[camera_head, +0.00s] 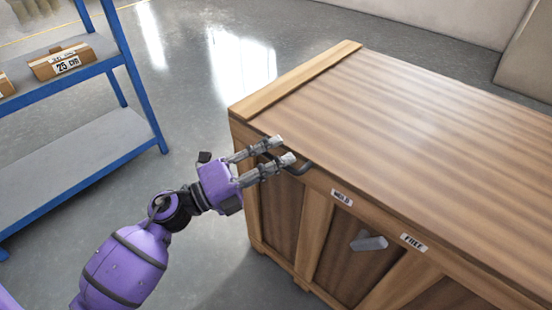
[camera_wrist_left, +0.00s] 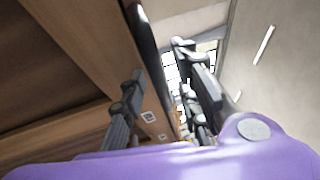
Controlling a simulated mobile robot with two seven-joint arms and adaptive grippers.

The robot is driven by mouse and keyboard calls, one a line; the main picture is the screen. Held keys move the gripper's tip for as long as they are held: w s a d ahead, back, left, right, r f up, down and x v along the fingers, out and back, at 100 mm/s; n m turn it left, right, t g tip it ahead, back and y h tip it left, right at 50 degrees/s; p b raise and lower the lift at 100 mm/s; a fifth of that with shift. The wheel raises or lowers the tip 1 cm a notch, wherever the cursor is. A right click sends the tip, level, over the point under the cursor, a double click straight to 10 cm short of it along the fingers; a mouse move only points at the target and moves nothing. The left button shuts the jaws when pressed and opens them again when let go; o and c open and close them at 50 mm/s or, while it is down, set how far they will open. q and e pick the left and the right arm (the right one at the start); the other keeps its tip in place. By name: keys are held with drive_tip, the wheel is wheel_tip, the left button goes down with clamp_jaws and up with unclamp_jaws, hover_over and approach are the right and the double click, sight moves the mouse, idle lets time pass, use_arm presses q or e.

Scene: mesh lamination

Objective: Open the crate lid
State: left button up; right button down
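The wooden crate (camera_head: 320,235) stands at the right in the head view, with its flat wooden lid (camera_head: 430,100) lying closed on top. A dark bar handle (camera_head: 303,167) is at the lid's front edge, near the left corner. My left gripper (camera_head: 283,150) is at this handle with its two fingers apart. In the left wrist view the dark handle (camera_wrist_left: 148,45) runs between the open fingers of the gripper (camera_wrist_left: 160,88). I cannot tell whether either finger touches it. My right gripper is not in view.
Labels (camera_head: 341,197) sit along the crate's front edge. A grey block-like piece (camera_head: 369,242) shows before the crate's front; I cannot tell what it belongs to. A blue-framed shelf (camera_head: 75,150) with cardboard boxes (camera_head: 62,62) stands left. Floor between shelf and crate is clear.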

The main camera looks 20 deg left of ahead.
use_arm(q)
clamp_jaws()
idle(0.3)
drive_tip(key=shift+r, duration=0.1)
